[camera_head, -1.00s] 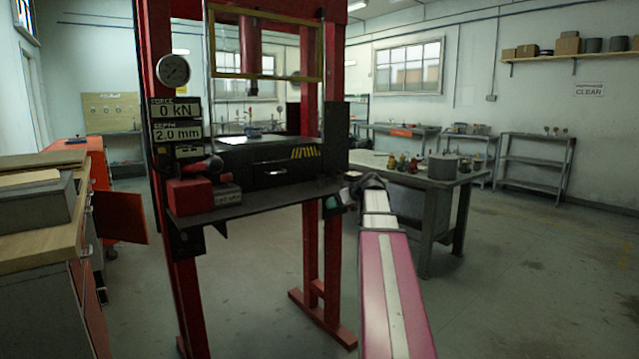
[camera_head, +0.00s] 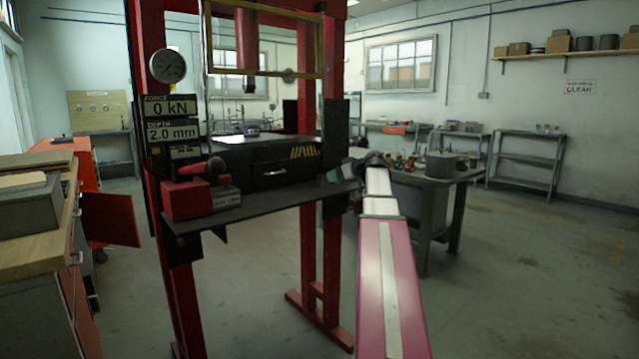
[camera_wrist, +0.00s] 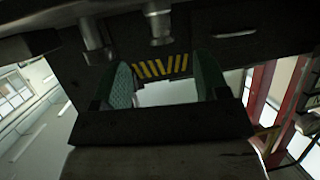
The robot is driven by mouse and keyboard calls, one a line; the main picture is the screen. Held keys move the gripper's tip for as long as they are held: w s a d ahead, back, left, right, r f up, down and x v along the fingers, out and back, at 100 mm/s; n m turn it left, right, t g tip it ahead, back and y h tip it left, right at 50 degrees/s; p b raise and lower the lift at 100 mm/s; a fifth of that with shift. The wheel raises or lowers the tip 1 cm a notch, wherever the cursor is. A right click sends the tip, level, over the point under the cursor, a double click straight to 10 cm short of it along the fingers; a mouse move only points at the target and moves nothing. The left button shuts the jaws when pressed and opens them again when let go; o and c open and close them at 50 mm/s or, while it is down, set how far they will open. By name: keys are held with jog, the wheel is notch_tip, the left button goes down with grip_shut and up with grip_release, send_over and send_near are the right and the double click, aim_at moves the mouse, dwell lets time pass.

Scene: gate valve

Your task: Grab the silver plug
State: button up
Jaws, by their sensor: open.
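My gripper (camera_head: 347,171) is at the right end of the press's dark shelf, small and partly dark in the head view. In the wrist view, its two green-padded fingers (camera_wrist: 165,86) stand apart with nothing seen between them. Two short grey metallic cylinders, one at the upper left (camera_wrist: 92,35) and one nearer the middle (camera_wrist: 157,22), stick out from a dark ledge in the wrist view, beyond the fingers. I cannot tell whether either is the silver plug. I cannot make out a silver plug in the head view.
The red press frame (camera_head: 311,230) holds a dark shelf (camera_head: 265,205) with a red box (camera_head: 187,199), and a drawer with yellow stripes (camera_head: 304,152) above. A grey worktable (camera_head: 425,180) stands behind my arm on the right. A wooden-topped bench (camera_head: 35,230) is at left.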

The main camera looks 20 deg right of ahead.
aim_at(324, 179)
jog(key=x, duration=0.9)
jog(key=shift+w+f, duration=0.1)
jog(key=shift+f, duration=0.15)
jog(key=c, duration=1.2)
